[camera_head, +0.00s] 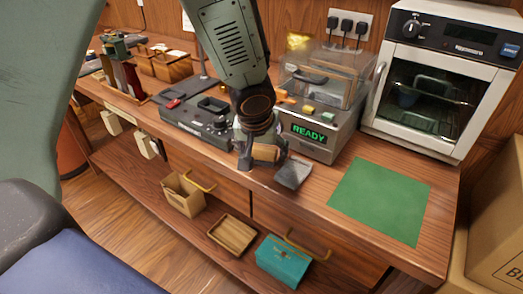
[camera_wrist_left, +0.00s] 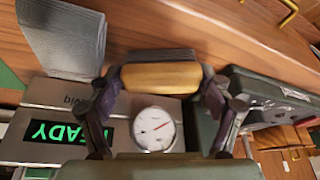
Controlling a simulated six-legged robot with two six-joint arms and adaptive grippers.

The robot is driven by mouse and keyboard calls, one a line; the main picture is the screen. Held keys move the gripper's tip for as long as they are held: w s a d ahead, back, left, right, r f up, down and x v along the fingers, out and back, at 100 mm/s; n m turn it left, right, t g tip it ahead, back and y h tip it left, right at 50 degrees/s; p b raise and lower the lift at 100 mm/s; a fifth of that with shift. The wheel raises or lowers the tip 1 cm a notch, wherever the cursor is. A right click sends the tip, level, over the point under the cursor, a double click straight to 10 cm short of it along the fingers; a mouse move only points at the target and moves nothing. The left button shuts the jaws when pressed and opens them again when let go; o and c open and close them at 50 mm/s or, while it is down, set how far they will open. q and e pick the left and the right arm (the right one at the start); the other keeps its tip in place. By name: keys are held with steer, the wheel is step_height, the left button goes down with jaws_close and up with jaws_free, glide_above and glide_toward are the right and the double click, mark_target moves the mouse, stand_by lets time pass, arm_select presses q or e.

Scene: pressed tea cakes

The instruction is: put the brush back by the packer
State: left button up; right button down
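The brush (camera_head: 265,152) has a light wooden body, and dark bristles show along one side in the left wrist view (camera_wrist_left: 160,76). My left gripper (camera_head: 260,150) is around it, with one finger against each end. The brush is at the counter's front, just in front of the packer (camera_head: 318,134); I cannot tell whether it touches the counter. The packer is a grey machine with a green READY display and a clear cover. Its front, with a white dial (camera_wrist_left: 154,129), shows in the left wrist view. My right gripper is not in view.
A grey pad-like item (camera_head: 293,173) lies right of the brush. A green mat (camera_head: 380,200) and a white oven (camera_head: 440,75) are further right. A dark grey device (camera_head: 205,115) stands left. Drawers and a shelf with a teal box (camera_head: 283,262) are below.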

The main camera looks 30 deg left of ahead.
arm_select(q)
steer(key=shift+s+d+r, duration=0.1)
steer(key=shift+r, duration=0.1)
steer(key=shift+r, duration=0.15)
steer(key=p+v, duration=0.9)
steer(key=v, duration=0.3)
